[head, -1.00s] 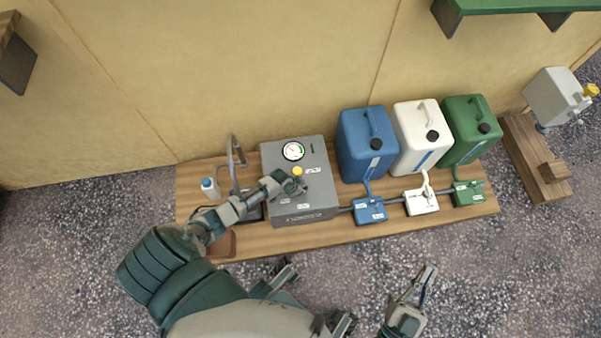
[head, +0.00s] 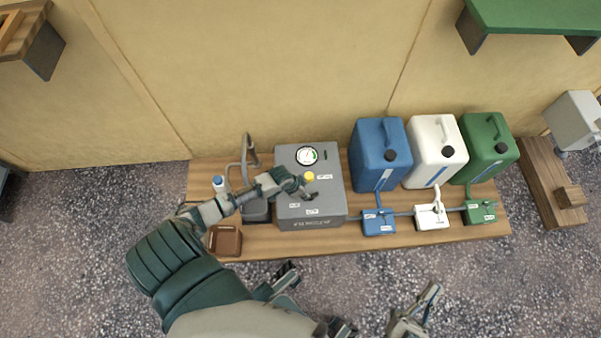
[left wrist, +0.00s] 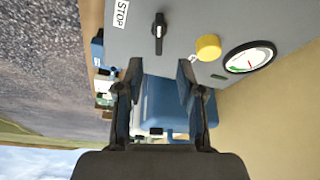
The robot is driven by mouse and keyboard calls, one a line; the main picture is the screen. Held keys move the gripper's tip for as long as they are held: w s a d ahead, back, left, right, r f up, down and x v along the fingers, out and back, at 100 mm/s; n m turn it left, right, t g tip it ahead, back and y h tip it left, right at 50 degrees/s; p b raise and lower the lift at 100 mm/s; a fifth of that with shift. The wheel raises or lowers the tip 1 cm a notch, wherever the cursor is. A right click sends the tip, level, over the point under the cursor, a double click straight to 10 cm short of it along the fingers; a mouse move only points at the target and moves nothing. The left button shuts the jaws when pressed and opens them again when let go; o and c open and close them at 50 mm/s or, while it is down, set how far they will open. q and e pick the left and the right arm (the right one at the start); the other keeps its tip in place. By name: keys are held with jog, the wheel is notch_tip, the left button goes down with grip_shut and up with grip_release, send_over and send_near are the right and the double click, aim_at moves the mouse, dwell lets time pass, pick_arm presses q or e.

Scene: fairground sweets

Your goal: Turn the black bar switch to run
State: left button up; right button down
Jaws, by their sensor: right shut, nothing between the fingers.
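The grey control box (head: 331,207) stands on the wooden bench, with a round gauge, a yellow knob and several white labels. The black bar switch (left wrist: 159,33) shows on the box face in the left wrist view, its bar upright in that picture. A STOP label (left wrist: 121,13) is left of its upper end. In the head view I cannot make out the switch behind my arm. My left gripper (left wrist: 160,72) is open and empty, its fingertips near the switch in that view and apart from it. My right gripper (head: 431,296) is shut and empty in front of the bench.
The yellow knob (left wrist: 208,47) and gauge (left wrist: 250,56) are beside the switch. Blue (head: 381,165), white (head: 427,160) and green (head: 487,150) canisters stand right of the box, with small valve blocks in front. A tap (head: 246,160) and brown tray (head: 224,241) are at left.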

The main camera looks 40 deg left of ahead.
pick_arm(q)
jog(key=shift+v, duration=1.45)
